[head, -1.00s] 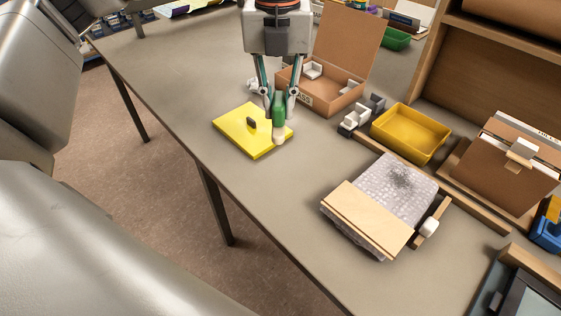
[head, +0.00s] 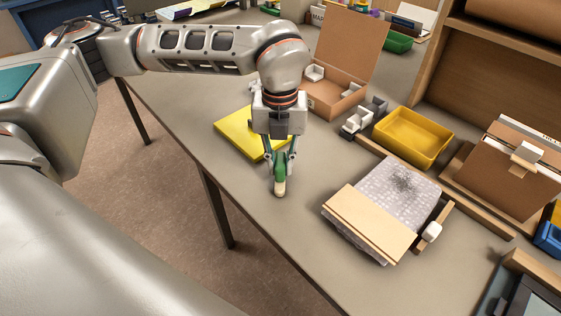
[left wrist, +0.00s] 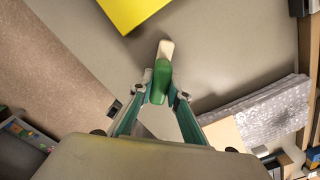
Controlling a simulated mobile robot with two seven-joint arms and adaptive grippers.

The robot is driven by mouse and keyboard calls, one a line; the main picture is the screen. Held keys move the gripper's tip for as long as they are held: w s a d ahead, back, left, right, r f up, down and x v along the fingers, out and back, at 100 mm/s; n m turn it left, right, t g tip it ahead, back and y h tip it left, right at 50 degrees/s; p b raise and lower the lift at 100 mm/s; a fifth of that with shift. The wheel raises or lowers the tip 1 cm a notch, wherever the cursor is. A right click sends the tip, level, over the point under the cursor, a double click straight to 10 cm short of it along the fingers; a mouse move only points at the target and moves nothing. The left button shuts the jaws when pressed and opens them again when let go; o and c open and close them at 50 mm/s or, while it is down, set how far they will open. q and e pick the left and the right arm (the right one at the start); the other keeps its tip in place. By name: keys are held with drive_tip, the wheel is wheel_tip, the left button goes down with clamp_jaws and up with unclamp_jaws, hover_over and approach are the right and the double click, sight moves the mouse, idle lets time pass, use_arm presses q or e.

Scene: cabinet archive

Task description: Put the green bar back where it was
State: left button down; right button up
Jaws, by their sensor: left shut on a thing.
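The green bar (head: 279,172) has a pale, cream-coloured end and is held by my left gripper (head: 279,166), which is shut on its green part. The bar also shows in the left wrist view (left wrist: 159,82), between the fingertips of the left gripper (left wrist: 160,93), with its pale end pointing away. In the head view the bar hangs pale end down, over the bare table just in front of the yellow block (head: 238,132). I cannot tell whether its end touches the table. My right gripper is not in view.
The grey table (head: 290,245) is bare around the bar. To the right lies a bubble-wrapped pack with a wooden board (head: 368,222). Behind are an open cardboard box (head: 325,102), small grey blocks (head: 357,121) and a yellow tray (head: 412,138). The table's near edge is close.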

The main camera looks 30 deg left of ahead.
sight(280, 160)
use_arm(q)
drive_tip(key=shift+f, duration=0.15)
drive_tip(key=c, duration=1.9)
unclamp_jaws()
wheel_tip(280, 160, up, 12)
drive_tip(key=shift+r, duration=0.2)
